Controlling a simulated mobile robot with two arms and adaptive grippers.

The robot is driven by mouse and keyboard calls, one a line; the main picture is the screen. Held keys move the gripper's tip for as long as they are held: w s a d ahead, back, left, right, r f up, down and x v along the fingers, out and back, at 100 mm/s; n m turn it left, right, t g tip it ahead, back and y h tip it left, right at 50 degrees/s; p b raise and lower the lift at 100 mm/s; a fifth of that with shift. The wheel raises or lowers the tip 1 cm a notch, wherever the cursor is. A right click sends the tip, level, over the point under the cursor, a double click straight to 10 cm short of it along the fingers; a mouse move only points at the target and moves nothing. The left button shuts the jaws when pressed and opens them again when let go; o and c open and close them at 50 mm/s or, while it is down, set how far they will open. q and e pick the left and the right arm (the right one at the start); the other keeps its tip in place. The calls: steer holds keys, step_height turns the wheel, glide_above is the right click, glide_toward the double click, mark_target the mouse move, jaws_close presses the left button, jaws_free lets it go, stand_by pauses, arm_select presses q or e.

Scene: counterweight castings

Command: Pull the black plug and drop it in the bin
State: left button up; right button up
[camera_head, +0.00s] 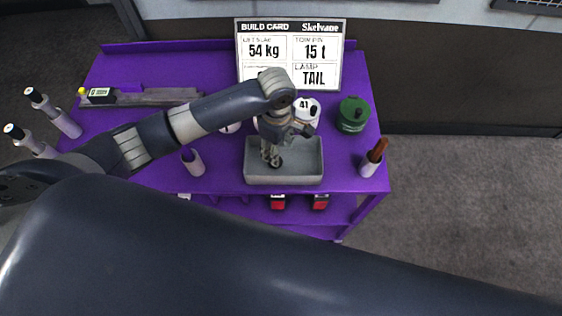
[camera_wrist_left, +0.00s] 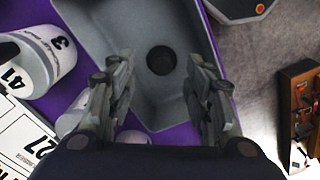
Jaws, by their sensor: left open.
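A grey open bin (camera_head: 309,178) stands at the front of the purple cart. My left gripper (camera_head: 271,158) points down over the bin, its fingers apart with nothing between them. In the left wrist view, the black plug (camera_wrist_left: 161,61) shows as a dark round shape against the floor of the grey bin (camera_wrist_left: 98,18), seen between the spread fingers. It appears to lie inside the bin, below the fingertips and apart from them. In the head view the gripper partly hides it. My right gripper is not in view.
A white numbered canister (camera_head: 308,112) stands just behind the bin, and a green round canister (camera_head: 352,115) to its right. A cup with a brown handle (camera_head: 371,166) stands at the right edge. A build card (camera_head: 318,50) stands at the back. A grey bar (camera_head: 150,97) lies at left.

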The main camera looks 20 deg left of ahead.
arm_select(q)
step_height(320, 180, up, 12)
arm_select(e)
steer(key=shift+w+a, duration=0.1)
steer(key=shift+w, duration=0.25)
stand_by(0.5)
